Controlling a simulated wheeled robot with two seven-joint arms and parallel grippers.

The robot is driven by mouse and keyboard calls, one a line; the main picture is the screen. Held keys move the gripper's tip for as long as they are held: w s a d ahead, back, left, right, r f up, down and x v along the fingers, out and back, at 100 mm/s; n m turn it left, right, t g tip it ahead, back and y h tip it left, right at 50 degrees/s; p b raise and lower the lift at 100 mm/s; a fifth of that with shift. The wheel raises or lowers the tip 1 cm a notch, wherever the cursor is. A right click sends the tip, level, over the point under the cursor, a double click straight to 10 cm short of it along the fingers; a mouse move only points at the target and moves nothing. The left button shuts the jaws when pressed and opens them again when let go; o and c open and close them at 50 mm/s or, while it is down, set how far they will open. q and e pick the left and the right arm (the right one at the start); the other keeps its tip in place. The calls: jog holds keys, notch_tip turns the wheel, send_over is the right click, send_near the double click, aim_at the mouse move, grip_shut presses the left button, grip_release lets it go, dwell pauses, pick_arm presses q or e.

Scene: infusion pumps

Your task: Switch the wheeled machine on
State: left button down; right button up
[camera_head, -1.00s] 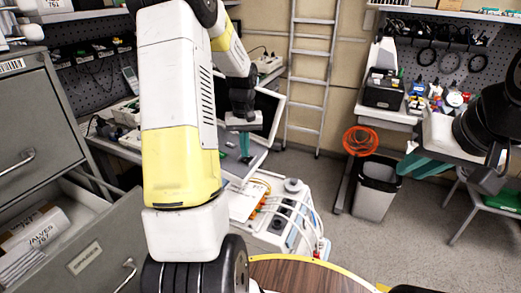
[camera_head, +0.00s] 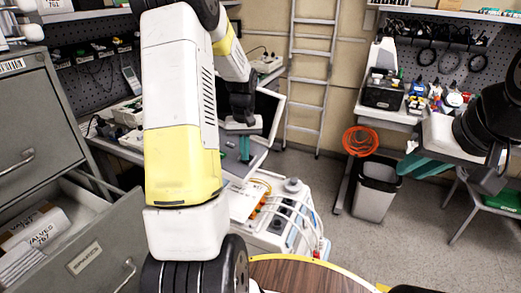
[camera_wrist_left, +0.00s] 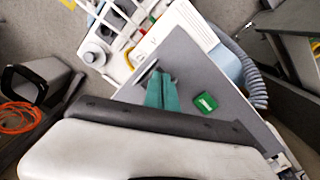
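The wheeled machine (camera_head: 283,238) is a white unit with hoses and a round knob, low in the middle of the head view, partly hidden by my left arm. The left wrist view shows its white top (camera_wrist_left: 118,62) and a grey panel (camera_wrist_left: 190,58) with a green rocker-like switch (camera_wrist_left: 205,102). My left gripper (camera_head: 245,148) is over the panel side of the machine. Its teal fingers (camera_wrist_left: 162,92) are together and empty, to the left of the green switch in the wrist view. Contact cannot be told. My right gripper (camera_head: 420,165) is far right, away from the machine; its finger gap is unclear.
A round wooden table (camera_head: 300,277) is at the front. An open drawer cabinet (camera_head: 100,240) stands left. A bin (camera_head: 376,190), an orange cable coil (camera_head: 360,141) and a ladder (camera_head: 308,80) are beyond the machine. Floor to the right is partly clear.

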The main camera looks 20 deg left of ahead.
pick_arm(q)
notch_tip(320, 180, up, 7)
dwell(0.8)
jog(key=shift+r, duration=0.1)
